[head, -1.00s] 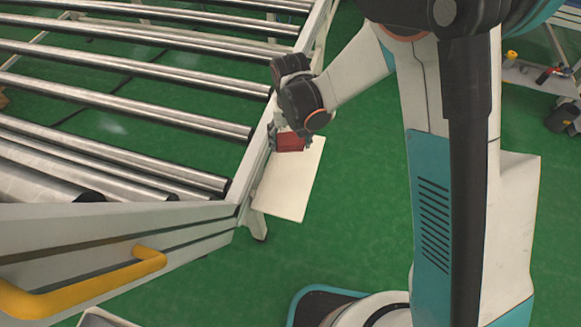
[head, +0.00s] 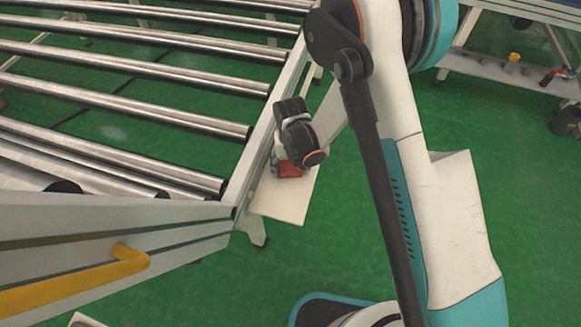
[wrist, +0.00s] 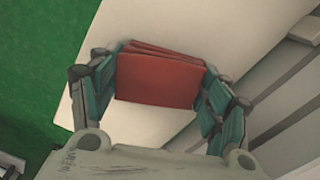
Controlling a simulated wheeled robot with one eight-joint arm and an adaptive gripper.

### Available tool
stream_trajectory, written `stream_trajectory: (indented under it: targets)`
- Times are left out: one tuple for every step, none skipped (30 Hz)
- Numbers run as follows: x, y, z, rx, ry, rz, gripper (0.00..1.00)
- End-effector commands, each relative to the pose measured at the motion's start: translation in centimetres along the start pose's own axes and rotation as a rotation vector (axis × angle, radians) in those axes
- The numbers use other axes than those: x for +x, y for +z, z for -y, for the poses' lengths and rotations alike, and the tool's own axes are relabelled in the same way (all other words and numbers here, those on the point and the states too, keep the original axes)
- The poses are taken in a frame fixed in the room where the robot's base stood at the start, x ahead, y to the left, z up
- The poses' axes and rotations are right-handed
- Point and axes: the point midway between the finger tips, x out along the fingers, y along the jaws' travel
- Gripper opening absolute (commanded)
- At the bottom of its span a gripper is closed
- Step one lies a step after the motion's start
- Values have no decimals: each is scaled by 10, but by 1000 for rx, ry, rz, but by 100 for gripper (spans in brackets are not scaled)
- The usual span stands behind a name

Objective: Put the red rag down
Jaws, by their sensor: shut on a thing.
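The red rag (wrist: 157,80) is a folded dark-red block in the wrist view, held between the two fingers of my gripper (wrist: 158,88). In the head view the rag (head: 291,170) shows just below my gripper (head: 285,160), partly hidden by the wrist. My gripper is shut on the rag. Beneath it is a white board (head: 279,206) beside the roller frame; it also fills much of the wrist view (wrist: 215,28). I cannot tell whether the rag touches the board.
A conveyor with metal rollers (head: 130,102) and a grey side rail (head: 255,150) stands left of my gripper. A yellow handle (head: 75,287) is on its near rail. Green floor lies right of the board. A shelf with small items (head: 512,62) is at far right.

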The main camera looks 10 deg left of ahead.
Motion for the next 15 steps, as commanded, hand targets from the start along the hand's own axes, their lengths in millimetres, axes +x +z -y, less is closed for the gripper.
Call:
stream_trajectory:
  targets:
    - [0,0,0,0,0,0,32]
    - [0,0,0,0,0,0,32]
    - [-1,0,0,0,0,0,32]
    - [-1,0,0,0,0,0,32]
    - [-1,0,0,0,0,0,32]
    - [-1,0,0,0,0,0,32]
    - [0,0,0,0,0,0,32]
    - [1,0,0,0,0,0,32]
    - [2,0,0,0,0,0,32]
    - [3,0,0,0,0,0,32]
    - [3,0,0,0,0,0,72]
    - [2,0,0,0,0,0,81]
    - [2,0,0,0,0,0,88]
    - [2,0,0,0,0,0,90]
    - [2,0,0,0,0,0,90]
